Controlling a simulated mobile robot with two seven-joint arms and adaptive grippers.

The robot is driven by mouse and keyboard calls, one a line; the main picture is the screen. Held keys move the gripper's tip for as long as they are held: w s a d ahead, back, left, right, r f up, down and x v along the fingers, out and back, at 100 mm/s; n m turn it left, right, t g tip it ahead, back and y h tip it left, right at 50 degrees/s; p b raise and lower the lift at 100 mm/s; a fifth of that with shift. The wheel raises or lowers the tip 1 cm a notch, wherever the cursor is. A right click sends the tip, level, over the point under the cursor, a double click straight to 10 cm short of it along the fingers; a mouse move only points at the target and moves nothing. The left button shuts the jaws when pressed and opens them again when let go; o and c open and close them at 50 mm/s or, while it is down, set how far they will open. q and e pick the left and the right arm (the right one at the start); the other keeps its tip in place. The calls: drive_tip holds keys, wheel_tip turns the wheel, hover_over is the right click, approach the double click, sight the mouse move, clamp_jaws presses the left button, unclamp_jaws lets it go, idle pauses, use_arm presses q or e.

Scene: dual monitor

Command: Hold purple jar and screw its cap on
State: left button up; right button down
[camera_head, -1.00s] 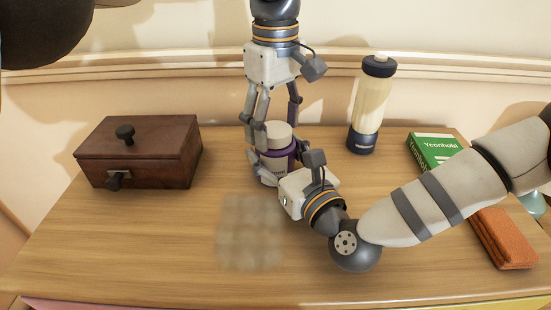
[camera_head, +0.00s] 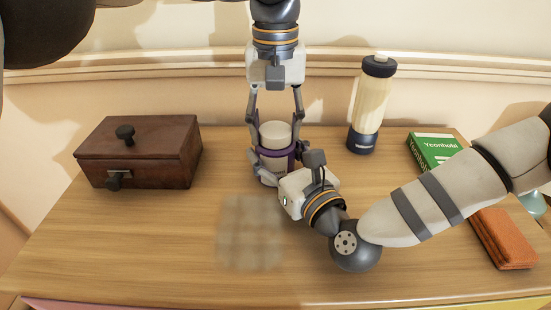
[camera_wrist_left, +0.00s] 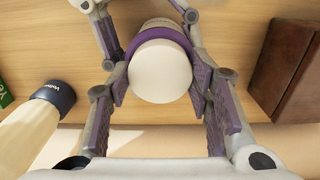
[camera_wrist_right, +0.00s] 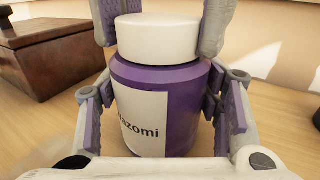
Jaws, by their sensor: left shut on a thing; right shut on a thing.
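The purple jar (camera_wrist_right: 180,105) with a white label stands upright on the table. Its white cap (camera_wrist_right: 157,38) sits level on its top and also shows in the head view (camera_head: 275,134). My right gripper (camera_wrist_right: 165,108) is shut on the jar's body from the front right, with a finger on each side. My left gripper (camera_head: 276,142) comes down from above and is shut on the cap; its fingers flank the cap in the left wrist view (camera_wrist_left: 160,85). The thread between cap and jar is hidden.
A dark wooden box (camera_head: 140,155) stands on the left. A cream bottle (camera_head: 370,105) stands at the back right. A green book (camera_head: 435,150) and an orange wallet (camera_head: 505,237) lie on the right. The front left of the wooden table (camera_head: 130,250) is clear.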

use_arm(q)
drive_tip(key=m, duration=1.2)
drive_tip(key=shift+f+m, duration=0.1)
drive_tip(key=shift+m, duration=0.3)
drive_tip(key=o, duration=1.3)
drive_tip(key=shift+c, duration=0.2)
drive_tip(key=shift+r, duration=2.3)
drive_tip(key=shift+c, duration=0.2)
